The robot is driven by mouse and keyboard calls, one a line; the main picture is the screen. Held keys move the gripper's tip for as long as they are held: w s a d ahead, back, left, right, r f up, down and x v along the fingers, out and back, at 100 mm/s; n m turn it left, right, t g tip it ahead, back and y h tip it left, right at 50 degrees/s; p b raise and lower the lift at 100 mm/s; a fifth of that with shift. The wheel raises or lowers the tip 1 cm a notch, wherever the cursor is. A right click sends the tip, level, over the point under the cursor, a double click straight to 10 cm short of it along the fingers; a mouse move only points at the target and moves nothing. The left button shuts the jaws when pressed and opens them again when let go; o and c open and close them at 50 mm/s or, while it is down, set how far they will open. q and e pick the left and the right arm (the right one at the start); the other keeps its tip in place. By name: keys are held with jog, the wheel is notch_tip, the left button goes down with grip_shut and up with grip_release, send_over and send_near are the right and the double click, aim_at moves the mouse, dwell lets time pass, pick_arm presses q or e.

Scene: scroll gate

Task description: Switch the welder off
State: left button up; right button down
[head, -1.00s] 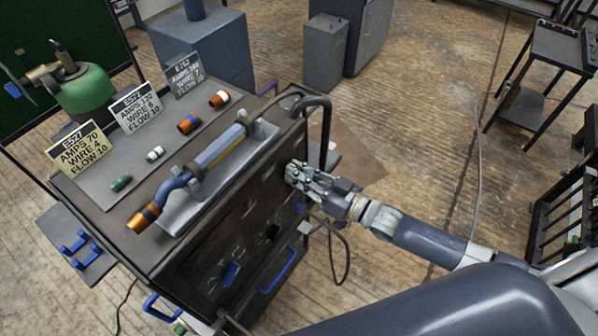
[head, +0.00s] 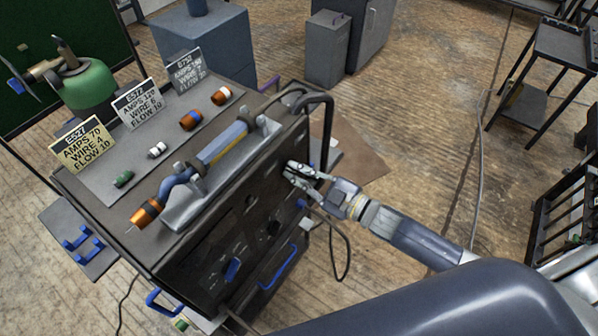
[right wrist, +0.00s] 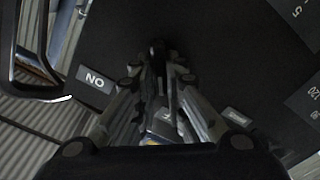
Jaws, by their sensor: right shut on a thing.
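The welder (head: 215,248) is a dark box with knobs on its front panel and a torch (head: 205,160) lying on top. My right gripper (head: 291,172) is at the upper right of this panel. In the right wrist view its fingers (right wrist: 158,62) are closed together against the dark panel, shut on the power switch. The switch is mostly hidden between the fingers. An "ON" label (right wrist: 95,82) shows to the left of the fingers, and a small pale label (right wrist: 236,117), too blurred to read, shows to the right. My left gripper is not in view.
A bent dark handle (head: 328,125) rises from the welder's right edge near my right gripper. A cable (head: 347,255) loops below the gripper. Cards and several torch parts stand on the welder's top. The wooden floor right of the welder is mostly clear.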

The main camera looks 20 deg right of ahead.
jog(key=shift+n, duration=0.5)
jog(key=c, duration=1.7)
grip_release()
jog(key=shift+o, duration=0.2)
jog(key=v, duration=1.2)
